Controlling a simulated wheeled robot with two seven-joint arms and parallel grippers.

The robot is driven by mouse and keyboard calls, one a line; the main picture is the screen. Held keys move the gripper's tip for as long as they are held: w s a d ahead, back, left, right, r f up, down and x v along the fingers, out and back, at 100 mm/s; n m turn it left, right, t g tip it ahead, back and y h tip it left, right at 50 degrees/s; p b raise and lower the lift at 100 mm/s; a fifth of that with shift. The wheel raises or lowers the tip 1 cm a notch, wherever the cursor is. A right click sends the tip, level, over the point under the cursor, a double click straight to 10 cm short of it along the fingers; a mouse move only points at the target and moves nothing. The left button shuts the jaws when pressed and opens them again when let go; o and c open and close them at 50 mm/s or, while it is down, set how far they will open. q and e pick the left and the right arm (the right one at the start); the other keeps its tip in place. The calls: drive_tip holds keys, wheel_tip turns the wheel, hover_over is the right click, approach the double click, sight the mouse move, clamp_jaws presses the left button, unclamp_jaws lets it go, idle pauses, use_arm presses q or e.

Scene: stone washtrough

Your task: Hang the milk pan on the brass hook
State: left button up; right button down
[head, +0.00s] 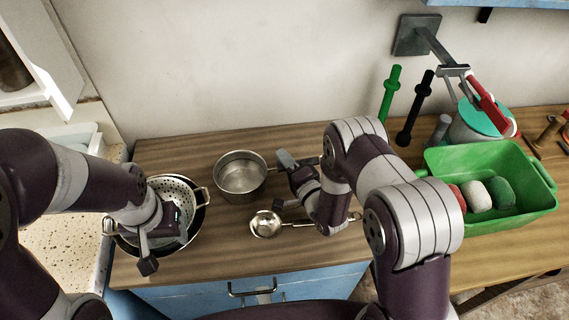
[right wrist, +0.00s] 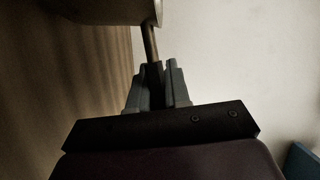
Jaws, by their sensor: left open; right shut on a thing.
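The milk pan (head: 240,172), a small steel saucepan, shows upright and empty over the wooden worktop near the wall. I cannot tell whether its base touches the wood. My right gripper (head: 291,161) is shut on its handle, to the right of the bowl. The right wrist view shows the pan's underside edge (right wrist: 115,10) and its handle (right wrist: 151,44) between the fingers (right wrist: 155,84). My left gripper (head: 164,236) is open and empty over the colander at the left. I cannot make out a brass hook in either view.
A colander (head: 171,187) sits in a dark pan at the left. A ladle (head: 266,224) lies in front of the milk pan, partly behind my right arm. A green tub (head: 500,222) with coloured lumps stands right. A wall bracket (head: 412,37) juts out above a teal-lidded canister (head: 484,120).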

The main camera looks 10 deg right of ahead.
drive_tip(key=shift+f, duration=0.65)
drive_tip(key=shift+w+f, duration=0.2)
drive_tip(key=shift+s+f, duration=0.1)
drive_tip(key=c, duration=1.1)
unclamp_jaws()
drive_tip(key=shift+s+r, duration=0.1)
drive_tip(key=shift+r, duration=0.15)
drive_tip(key=v, duration=1.2)
drive_tip(key=shift+b, duration=0.4)
drive_tip(key=shift+f, duration=0.1)
